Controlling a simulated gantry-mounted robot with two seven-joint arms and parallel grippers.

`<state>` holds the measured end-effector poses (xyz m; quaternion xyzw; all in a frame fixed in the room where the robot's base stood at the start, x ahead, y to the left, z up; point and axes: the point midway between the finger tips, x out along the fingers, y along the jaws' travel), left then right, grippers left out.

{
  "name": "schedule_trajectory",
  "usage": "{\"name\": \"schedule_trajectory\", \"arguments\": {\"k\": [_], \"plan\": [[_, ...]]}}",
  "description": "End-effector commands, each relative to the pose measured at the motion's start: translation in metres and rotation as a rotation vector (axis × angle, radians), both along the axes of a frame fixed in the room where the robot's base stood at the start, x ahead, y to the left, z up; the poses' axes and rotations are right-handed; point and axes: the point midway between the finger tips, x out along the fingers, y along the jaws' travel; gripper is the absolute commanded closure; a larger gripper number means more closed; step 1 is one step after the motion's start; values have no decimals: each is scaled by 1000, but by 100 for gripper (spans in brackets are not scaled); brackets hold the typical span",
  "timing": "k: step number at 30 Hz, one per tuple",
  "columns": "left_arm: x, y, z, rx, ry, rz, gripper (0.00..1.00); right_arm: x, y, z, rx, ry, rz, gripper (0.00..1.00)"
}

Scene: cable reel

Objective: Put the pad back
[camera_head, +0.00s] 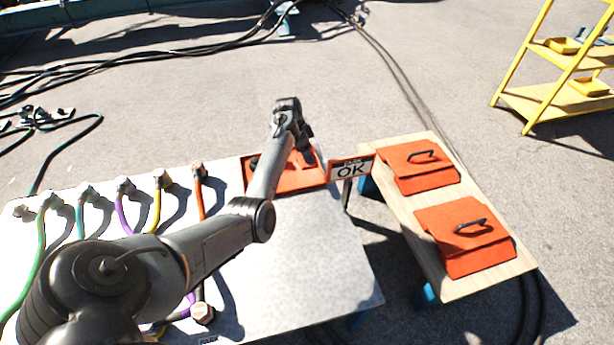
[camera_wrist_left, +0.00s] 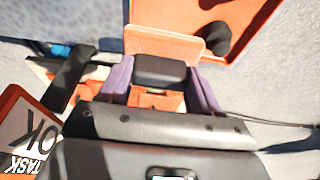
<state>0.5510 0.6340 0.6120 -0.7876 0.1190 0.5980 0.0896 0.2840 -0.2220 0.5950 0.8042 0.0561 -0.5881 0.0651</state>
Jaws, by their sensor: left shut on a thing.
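My left gripper (camera_head: 299,138) is above the orange tray (camera_head: 300,181) on the pale table in the head view. In the left wrist view, its purple fingers (camera_wrist_left: 160,85) are shut on a dark block (camera_wrist_left: 160,69), which I take to be the pad. A pale orange piece (camera_wrist_left: 160,42) shows beside the block; I cannot tell whether they are joined. The tray (camera_wrist_left: 190,14) also shows there, with a black rounded thing (camera_wrist_left: 216,40) on it. The arm and gripper hide part of the tray in the head view. My right gripper is in neither view.
A sign reading OK (camera_head: 351,169) stands at the table's right edge, close to the tray. A wooden bench (camera_head: 409,222) holds two orange cases with black handles. Several coloured cable ends line the table's left. The table (camera_head: 310,255) is clear in front of the tray.

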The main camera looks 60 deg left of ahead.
Motion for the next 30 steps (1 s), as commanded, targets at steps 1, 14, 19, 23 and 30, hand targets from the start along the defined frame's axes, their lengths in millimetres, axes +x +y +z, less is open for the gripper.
{"name": "schedule_trajectory", "arguments": {"k": [1,14,19,23,30], "plan": [[0,0,-12,-1,1,0,61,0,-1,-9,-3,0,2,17],[0,0,-59,1,-1,0,61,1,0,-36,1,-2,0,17],[0,-1,-80,-1,0,0,61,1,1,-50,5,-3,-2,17],[0,0,-91,1,-1,-1,61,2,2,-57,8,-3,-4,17],[0,0,-90,1,-1,-1,61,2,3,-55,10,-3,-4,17]]}}
